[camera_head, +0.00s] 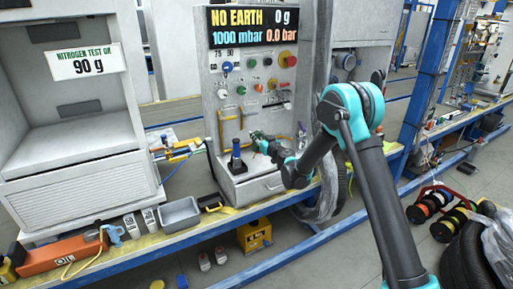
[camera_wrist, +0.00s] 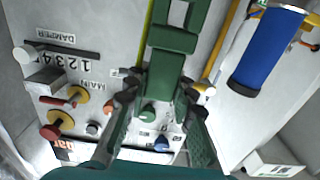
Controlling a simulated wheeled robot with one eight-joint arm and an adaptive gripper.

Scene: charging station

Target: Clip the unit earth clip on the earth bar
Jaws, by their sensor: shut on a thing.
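My gripper (camera_wrist: 158,96) is shut on a green clip (camera_wrist: 173,38), which I take to be the unit earth clip. The clip sits between the dark fingertips and extends away from them, over the grey panel. In the head view my gripper (camera_head: 260,138) is in front of the lower part of the test unit, just right of a blue cylinder; the clip is too small to make out there. I cannot tell for certain which part is the earth bar, or whether the clip touches it.
The test unit's display (camera_head: 254,27) reads NO EARTH. The blue cylinder (camera_head: 236,157) stands close left of my gripper; it also shows in the wrist view (camera_wrist: 268,48). Knobs, hoses and a yellow line (camera_wrist: 148,28) are close by. A grey bin (camera_head: 180,213) sits on the bench edge.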

